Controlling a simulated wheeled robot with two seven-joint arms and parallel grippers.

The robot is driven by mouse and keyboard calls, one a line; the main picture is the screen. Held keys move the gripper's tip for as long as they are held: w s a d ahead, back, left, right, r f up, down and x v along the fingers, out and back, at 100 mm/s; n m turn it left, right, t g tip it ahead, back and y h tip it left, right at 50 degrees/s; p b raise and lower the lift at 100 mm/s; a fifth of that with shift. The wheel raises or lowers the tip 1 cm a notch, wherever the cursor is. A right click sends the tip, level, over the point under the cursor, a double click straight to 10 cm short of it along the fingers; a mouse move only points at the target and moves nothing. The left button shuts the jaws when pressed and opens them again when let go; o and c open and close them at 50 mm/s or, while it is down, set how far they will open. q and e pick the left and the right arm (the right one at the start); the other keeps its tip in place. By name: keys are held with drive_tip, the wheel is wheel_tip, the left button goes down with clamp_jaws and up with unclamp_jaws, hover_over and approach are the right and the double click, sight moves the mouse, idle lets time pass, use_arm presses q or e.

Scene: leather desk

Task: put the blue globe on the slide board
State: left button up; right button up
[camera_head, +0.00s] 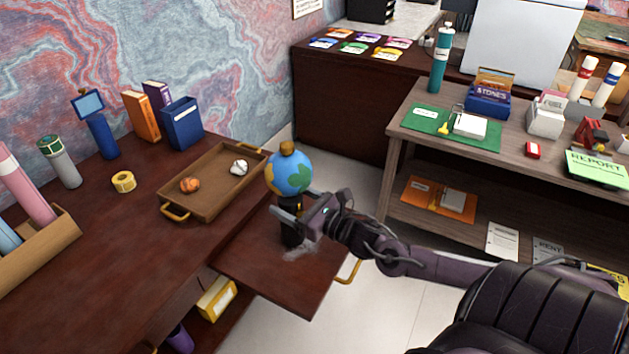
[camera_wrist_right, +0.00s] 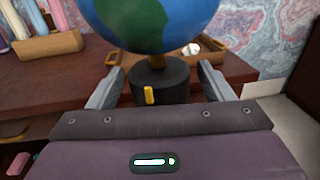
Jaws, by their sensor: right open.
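The blue globe (camera_head: 291,174) has green and yellow land patches, a gold-brown cap and a black base. It stands upright over the pulled-out slide board (camera_head: 262,272), a dark red-brown panel with a gold handle at its right edge. My right gripper (camera_head: 287,209) is open, with its fingers on either side of the globe's stem and base. In the right wrist view the globe (camera_wrist_right: 152,22) fills the top, and its black base (camera_wrist_right: 160,84) lies between the spread fingers (camera_wrist_right: 161,88). Gaps show beside the base. My left gripper is not in view.
A brown tray (camera_head: 222,204) with gold handles holds a small orange thing and a white thing on the desk. A yellow tape roll (camera_head: 123,182) and a blue bin (camera_head: 182,123) stand nearby. A side shelf (camera_head: 430,148) stands at right.

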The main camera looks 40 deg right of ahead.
drive_tip(key=p+v, duration=0.1)
drive_tip(key=v, duration=1)
drive_tip(key=shift+s, duration=0.2)
